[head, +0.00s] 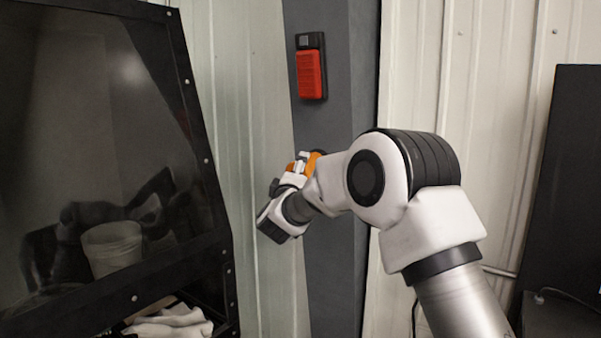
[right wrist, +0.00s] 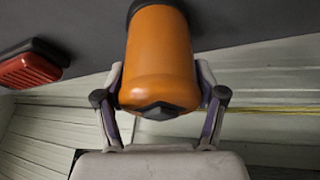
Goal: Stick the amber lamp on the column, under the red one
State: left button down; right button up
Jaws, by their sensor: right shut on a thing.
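The red lamp (head: 310,74) is fixed upright on the grey column (head: 333,110). It also shows at the left of the right wrist view (right wrist: 29,70). My right gripper (head: 298,168) is in front of the column, below the red lamp. In the right wrist view its fingers (right wrist: 160,105) are shut on the sides of the amber lamp (right wrist: 160,55). In the head view only small orange parts of the amber lamp (head: 313,160) show past the gripper. The lamp's far end is close to the column; I cannot tell whether it touches. My left gripper is out of view.
A black-framed cabinet with a dark glass panel (head: 90,120) stands at the left. White cloth (head: 170,322) lies in an opening below it. Pale corrugated wall (head: 500,120) is behind, and a dark panel (head: 570,180) stands at the right.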

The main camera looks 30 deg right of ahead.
jog(key=o, duration=1.2)
jog(key=shift+d, duration=0.1)
jog(key=w+a+p+v, duration=0.1)
jog(key=a+p+v, duration=0.1)
jog(key=v, duration=1.6)
jog(key=shift+w+a+r, duration=0.2)
jog(key=shift+a+r, duration=0.05)
